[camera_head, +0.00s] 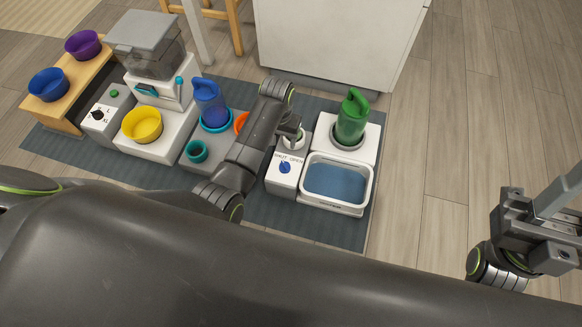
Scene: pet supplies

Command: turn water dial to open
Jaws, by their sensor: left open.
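The blue water dial (285,168) sits on a white box marked SHUT and OPEN, left of a white basin (312,200) of blue water. The dial is too small for me to tell which word it points at. My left gripper (292,134) is open above and behind the dial, apart from it, partly hidden by its own arm. My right gripper (548,232) is at the far right, above the bare floor, away from the dial; its jaws do not show clearly.
A green bottle (352,118) stands upside down in a white base behind the basin. To the left are a blue bottle (209,100), a yellow bowl (142,125), a feeder (150,52) and a wooden stand (72,112). Floor (445,110) at right is clear.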

